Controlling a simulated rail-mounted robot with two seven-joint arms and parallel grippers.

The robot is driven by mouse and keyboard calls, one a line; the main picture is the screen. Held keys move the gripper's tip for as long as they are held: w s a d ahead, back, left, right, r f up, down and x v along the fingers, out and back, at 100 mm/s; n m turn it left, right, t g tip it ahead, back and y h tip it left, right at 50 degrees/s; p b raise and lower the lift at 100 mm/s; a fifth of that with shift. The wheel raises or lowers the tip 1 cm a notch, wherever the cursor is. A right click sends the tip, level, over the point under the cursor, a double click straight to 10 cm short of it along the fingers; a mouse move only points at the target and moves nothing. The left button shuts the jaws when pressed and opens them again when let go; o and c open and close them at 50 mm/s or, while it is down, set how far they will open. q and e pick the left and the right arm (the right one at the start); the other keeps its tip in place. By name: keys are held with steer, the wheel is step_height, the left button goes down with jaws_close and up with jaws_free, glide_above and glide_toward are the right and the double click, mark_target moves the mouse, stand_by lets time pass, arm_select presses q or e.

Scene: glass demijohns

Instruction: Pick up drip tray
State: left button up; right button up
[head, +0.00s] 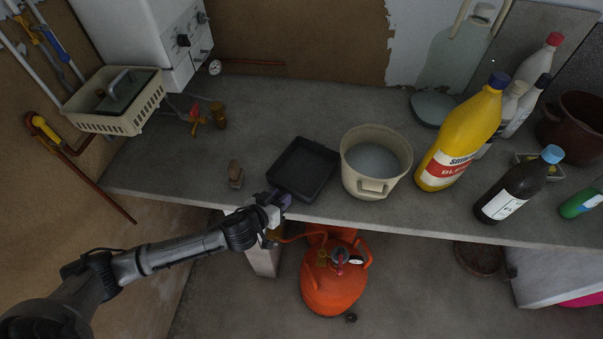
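The drip tray is a black, square, shallow tray (303,167) on the grey worktop, close to its front edge. My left gripper (282,200) is at the tray's near left corner, over the worktop's front edge. Its fingertips are small and dark against the tray, so I cannot tell whether they are open or shut on the rim, or just short of it. My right gripper is not in view.
A cream bucket (365,188) stands close to the tray's right. A small brown object (235,174) is to its left. A yellow bleach bottle (459,137) and dark bottle (516,188) stand farther right. An orange gas cylinder (334,285) is below the worktop (290,112).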

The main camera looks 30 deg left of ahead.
arm_select(q)
jaws_close()
